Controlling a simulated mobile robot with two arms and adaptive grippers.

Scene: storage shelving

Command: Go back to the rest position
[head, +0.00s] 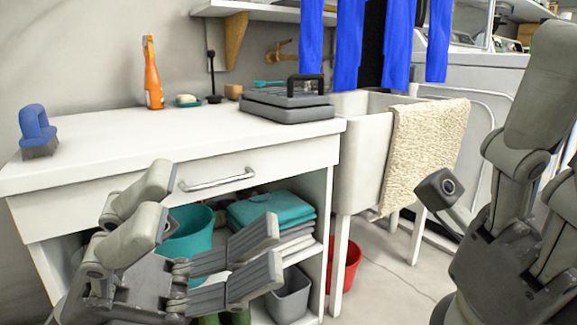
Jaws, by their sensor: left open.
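My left gripper (222,222) is at the lower left, in front of the white cabinet (95,205). Its grey fingers are spread apart and nothing is between them. It hides part of the cabinet's lower shelf. My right gripper (490,135) is at the right edge, partly cut off by the frame. Its fingers stand apart, with nothing held between them, in front of the floor and a white appliance. Both grippers look clear of the furniture, though exact distances cannot be told.
On the countertop are a blue brush (37,130), an orange bottle (152,75) and a grey toolbox (288,102). A sink (358,140) with a beige towel (425,145) stands to the right. Teal and grey items fill the shelf. A red bucket (352,262) is under the sink.

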